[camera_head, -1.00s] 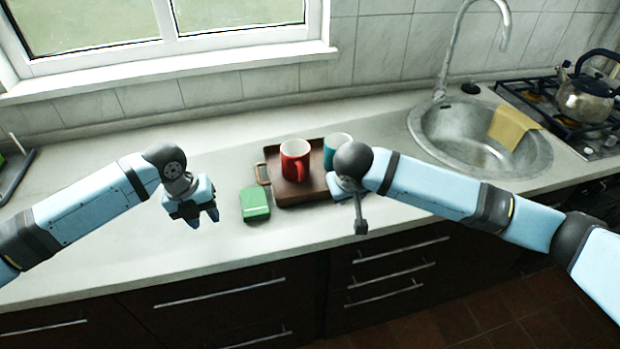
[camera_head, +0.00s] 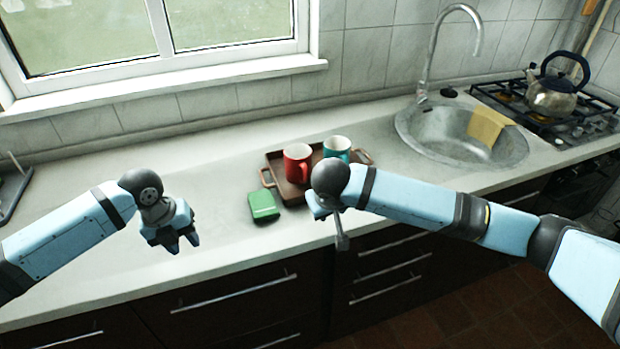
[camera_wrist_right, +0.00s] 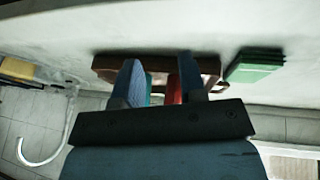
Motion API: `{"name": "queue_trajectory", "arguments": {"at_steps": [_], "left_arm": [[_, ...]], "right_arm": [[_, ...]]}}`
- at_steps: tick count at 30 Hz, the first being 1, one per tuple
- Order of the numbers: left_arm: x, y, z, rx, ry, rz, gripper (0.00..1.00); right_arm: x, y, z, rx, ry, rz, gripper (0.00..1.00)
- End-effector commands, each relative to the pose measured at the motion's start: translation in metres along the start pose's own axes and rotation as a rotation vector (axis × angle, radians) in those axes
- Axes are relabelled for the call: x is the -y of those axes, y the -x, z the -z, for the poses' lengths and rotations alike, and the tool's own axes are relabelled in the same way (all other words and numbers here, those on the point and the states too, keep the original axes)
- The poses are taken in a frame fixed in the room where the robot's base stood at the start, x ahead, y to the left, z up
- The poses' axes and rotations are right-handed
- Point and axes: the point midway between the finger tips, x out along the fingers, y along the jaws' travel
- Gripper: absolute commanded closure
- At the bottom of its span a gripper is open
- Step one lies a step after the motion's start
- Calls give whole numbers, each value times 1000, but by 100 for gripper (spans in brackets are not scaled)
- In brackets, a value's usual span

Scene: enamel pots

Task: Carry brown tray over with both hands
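The brown tray (camera_head: 290,192) lies on the counter with a handle at its left end and one at its right. A red mug (camera_head: 297,163) and a teal mug (camera_head: 337,148) stand on it. My right arm hides its front right part. My left gripper (camera_head: 182,246) is open and empty, left of the tray and apart from it. My right gripper (camera_head: 342,243) is in front of the tray, near the counter's front edge. In the right wrist view its fingers (camera_wrist_right: 162,80) are apart with nothing gripped; the tray (camera_wrist_right: 110,68) shows behind them.
A green box (camera_head: 263,207) lies just in front of the tray's left end. The sink (camera_head: 460,140) with a yellow cloth (camera_head: 487,127) is to the right, then a hob with a kettle (camera_head: 553,95). The counter left of the tray is largely clear.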

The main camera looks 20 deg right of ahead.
Motion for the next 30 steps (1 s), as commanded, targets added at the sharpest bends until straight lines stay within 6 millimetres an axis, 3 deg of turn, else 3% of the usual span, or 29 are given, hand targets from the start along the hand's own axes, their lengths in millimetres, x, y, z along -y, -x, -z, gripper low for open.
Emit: {"name": "queue_trajectory", "arguments": {"at_steps": [8, 21, 30], "left_arm": [[0, 0, 0, 0, 0, 0, 62], [0, 0, 0, 0, 0, 0, 62], [0, 0, 0, 0, 0, 0, 62]], "right_arm": [[0, 12, 1, -1, 0, 1, 62], [-3, 98, 1, -3, 1, 1, 62], [-4, 120, 1, -1, 0, -1, 62]]}}
